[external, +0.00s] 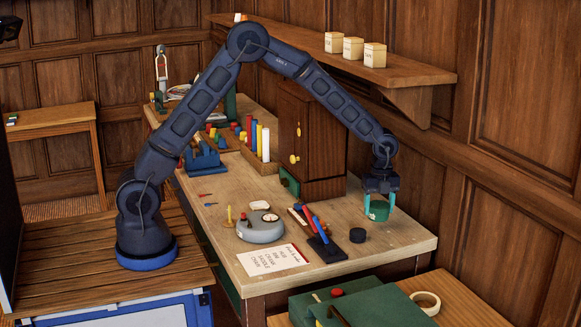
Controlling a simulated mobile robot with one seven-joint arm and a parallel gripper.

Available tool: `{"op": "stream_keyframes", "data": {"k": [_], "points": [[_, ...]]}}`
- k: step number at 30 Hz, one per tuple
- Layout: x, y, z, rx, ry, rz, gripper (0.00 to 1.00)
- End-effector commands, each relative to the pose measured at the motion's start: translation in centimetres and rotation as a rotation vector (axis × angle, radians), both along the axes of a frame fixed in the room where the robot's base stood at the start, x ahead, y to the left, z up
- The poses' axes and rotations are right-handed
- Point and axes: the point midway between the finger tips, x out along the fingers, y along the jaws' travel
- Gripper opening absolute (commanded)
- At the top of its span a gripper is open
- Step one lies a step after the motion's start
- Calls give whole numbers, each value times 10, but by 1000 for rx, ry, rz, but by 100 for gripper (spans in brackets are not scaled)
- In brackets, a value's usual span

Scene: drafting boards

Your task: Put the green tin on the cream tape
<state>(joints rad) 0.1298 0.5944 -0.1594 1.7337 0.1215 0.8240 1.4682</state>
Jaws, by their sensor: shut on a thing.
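My gripper (379,204) is shut on the green tin (379,211), a short round tin between its two teal fingers. The tin is over the right end of the wooden desk, and I cannot tell whether it touches the desktop. The cream tape (436,309) is a roll lying flat on the lower wooden table at the bottom right. The tape is in front of and below the gripper, well apart from the tin. Nothing lies on the part of the tape that shows.
A green case (380,304) lies beside the tape. A dark wooden cabinet (312,135) and a wall shelf (400,72) with several cream boxes are behind.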

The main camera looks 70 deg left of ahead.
Motion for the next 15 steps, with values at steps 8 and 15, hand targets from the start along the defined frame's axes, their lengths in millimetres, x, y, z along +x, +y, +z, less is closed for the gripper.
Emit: {"op": "stream_keyframes", "data": {"k": [8, 15], "points": [[6, -95, 24, -2, 0, -26, 36], [-1, -193, 55, -1, 2, -34, 36]]}}
